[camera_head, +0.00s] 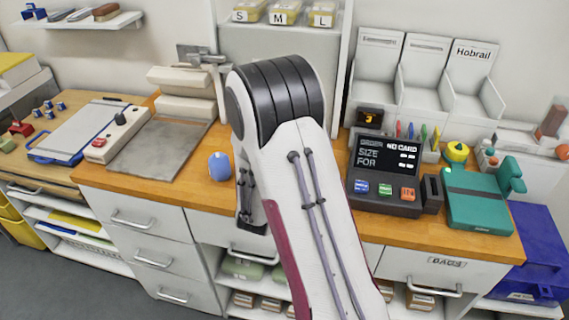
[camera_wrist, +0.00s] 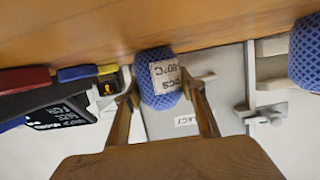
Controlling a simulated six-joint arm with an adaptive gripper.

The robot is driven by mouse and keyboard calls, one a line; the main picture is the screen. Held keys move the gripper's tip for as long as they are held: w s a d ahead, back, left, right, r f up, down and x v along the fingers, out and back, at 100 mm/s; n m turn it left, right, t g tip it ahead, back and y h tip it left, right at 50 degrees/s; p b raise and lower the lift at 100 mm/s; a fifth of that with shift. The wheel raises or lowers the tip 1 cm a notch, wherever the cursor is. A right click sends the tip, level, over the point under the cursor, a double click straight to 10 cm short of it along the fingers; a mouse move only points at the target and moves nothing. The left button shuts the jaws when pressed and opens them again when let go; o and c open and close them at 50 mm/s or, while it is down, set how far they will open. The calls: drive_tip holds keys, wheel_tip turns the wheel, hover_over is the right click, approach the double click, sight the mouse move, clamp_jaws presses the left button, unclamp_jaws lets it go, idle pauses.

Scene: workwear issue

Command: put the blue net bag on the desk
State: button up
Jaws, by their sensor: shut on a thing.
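A blue net bag (camera_wrist: 158,92) with a white printed tag (camera_wrist: 165,75) is between the fingers of my gripper (camera_wrist: 160,88) in the wrist view. The gripper is shut on it. The bag's top edge in the picture borders the wooden desk (camera_wrist: 130,25); I cannot tell whether it touches the wood. In the head view my arm hides the gripper and this bag. A second blue net item (camera_head: 220,165) rests on the desk (camera_head: 196,184) just left of my arm; a blue net item also shows at the wrist view's right edge (camera_wrist: 307,52).
A dark order terminal (camera_head: 387,170) and a teal device (camera_head: 478,200) stand on the desk right of my arm. Bare wood lies around the second blue item.

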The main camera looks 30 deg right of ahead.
drive_tip(key=shift+f, duration=0.15)
drive_tip(key=o, duration=1.2)
drive_tip(key=shift+a+r, duration=0.1)
drive_tip(key=shift+r, duration=0.1)
drive_tip(key=shift+v, duration=5.9)
drive_tip(key=shift+r, duration=0.1)
